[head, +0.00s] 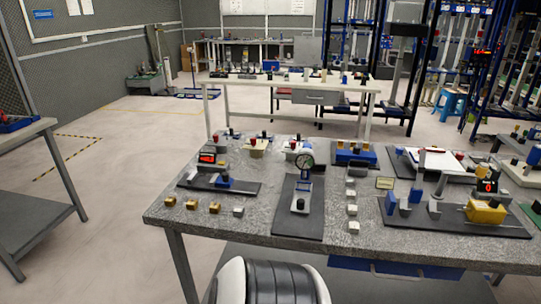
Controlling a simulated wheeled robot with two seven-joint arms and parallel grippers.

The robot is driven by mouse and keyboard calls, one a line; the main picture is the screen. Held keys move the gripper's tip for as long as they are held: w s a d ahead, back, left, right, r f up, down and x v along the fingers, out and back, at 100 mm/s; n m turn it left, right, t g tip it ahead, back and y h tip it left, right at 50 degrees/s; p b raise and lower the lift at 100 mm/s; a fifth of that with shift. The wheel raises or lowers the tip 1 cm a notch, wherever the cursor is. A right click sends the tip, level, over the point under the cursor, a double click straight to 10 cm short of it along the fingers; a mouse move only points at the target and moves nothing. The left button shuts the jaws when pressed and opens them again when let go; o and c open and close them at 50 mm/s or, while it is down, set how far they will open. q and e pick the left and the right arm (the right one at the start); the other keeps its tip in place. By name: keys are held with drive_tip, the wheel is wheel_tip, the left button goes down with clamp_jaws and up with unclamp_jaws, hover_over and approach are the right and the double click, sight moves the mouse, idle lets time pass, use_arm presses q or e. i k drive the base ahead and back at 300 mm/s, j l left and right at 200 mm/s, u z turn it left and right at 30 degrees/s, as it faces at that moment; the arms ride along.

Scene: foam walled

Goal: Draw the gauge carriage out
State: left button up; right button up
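A round dial gauge (307,161) stands upright on a blue and white stand near the middle of the granite-topped table. Below it, a small carriage-like block with a dark knob (299,204) sits on a long dark base plate (299,225). Left of it, a small blue block (223,181) sits on another dark plate near a red-lit display (207,158). I cannot tell which part is the gauge carriage. Neither gripper shows.
Small brass and grey blocks (192,205) lie along the table's front left. White blocks (352,210) form a column right of the centre plate. A blue tray (354,154) stands behind. A grey side table (30,140) is at left, with open floor between.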

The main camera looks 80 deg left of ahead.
sight(302, 193)
drive_tip(key=j+u, duration=0.1)
drive_tip(key=u, duration=2.15)
